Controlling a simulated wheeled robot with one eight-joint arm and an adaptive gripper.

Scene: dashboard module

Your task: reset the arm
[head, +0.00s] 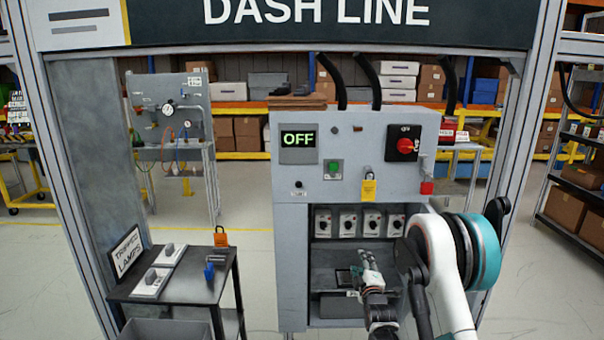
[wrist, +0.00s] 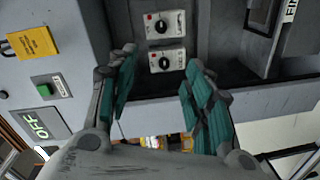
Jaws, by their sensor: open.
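My arm (head: 440,260) reaches in from the right side of the head view, with a white link and a teal joint cover. My gripper (head: 368,262) is in front of the open lower bay of the grey dashboard cabinet (head: 345,150). In the wrist view my gripper (wrist: 162,60) has its two teal-padded fingers spread apart, with nothing between them. Two white dial modules (wrist: 166,24) show beyond the fingertips. I cannot tell whether the fingers touch the cabinet.
The cabinet front has an OFF display (head: 298,139), a green button (head: 334,168), a red rotary switch (head: 405,146) and a yellow tag (head: 368,190). Several dial modules (head: 348,223) line the bay. A black side table (head: 190,286) stands at left. Open floor (head: 255,260) lies between.

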